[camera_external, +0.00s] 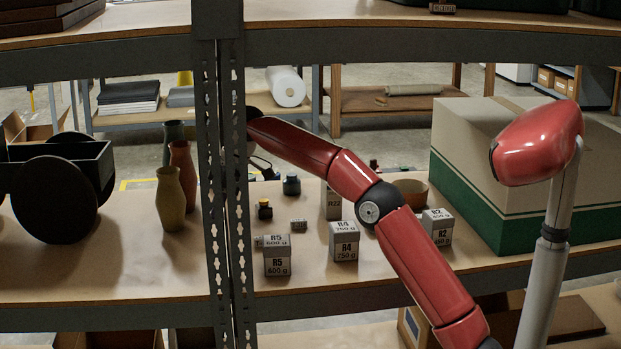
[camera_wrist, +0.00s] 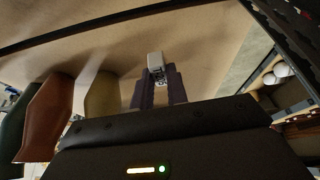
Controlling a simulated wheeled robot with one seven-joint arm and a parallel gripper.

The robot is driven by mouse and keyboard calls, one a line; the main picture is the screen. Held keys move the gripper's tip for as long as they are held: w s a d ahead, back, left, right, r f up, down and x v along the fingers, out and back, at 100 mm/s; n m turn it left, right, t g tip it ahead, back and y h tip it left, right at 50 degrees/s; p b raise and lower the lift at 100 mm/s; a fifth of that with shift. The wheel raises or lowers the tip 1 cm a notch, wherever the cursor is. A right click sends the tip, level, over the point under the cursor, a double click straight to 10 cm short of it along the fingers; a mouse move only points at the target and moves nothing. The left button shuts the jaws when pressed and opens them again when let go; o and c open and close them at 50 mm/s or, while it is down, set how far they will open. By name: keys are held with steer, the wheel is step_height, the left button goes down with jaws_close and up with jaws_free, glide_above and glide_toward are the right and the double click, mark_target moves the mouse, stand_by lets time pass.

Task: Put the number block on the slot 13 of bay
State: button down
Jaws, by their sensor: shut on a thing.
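In the wrist view my gripper (camera_wrist: 158,88) is shut on a small pale block (camera_wrist: 155,62) with dark marks on its near face. I cannot read the marks. Bare tan board lies behind the block, and I cannot tell whether they touch. In the external view my red arm (camera_external: 335,165) reaches in between the shelves to the left. My gripper and the held block are hidden there behind the metal upright. I cannot make out slot 13 of the bay in either view.
The perforated upright (camera_external: 230,190) stands before my wrist. Left are vases (camera_external: 171,199) and a dark wheeled object (camera_external: 55,198). Grey labelled blocks, including R5 (camera_external: 277,262) and R4 (camera_external: 344,246), stand right of the upright. A white-and-green box (camera_external: 480,180) is farther right.

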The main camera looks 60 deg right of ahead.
glide_above(183, 259)
steer(key=s+d, duration=0.1)
step_height(183, 259, down, 4)
steer(key=shift+d+r+m, duration=0.1)
steer(key=shift+r+m, duration=0.1)
steer(key=shift+m, duration=0.1)
steer(key=shift+f+b, duration=0.65)
steer(key=shift+f, duration=1.85)
steer(key=shift+f, duration=0.1)
steer(key=c, duration=1.4)
jaws_free()
steer(key=v, duration=0.6)
steer(key=p+v, duration=0.1)
steer(key=v, duration=0.5)
steer(key=shift+a, duration=0.25)
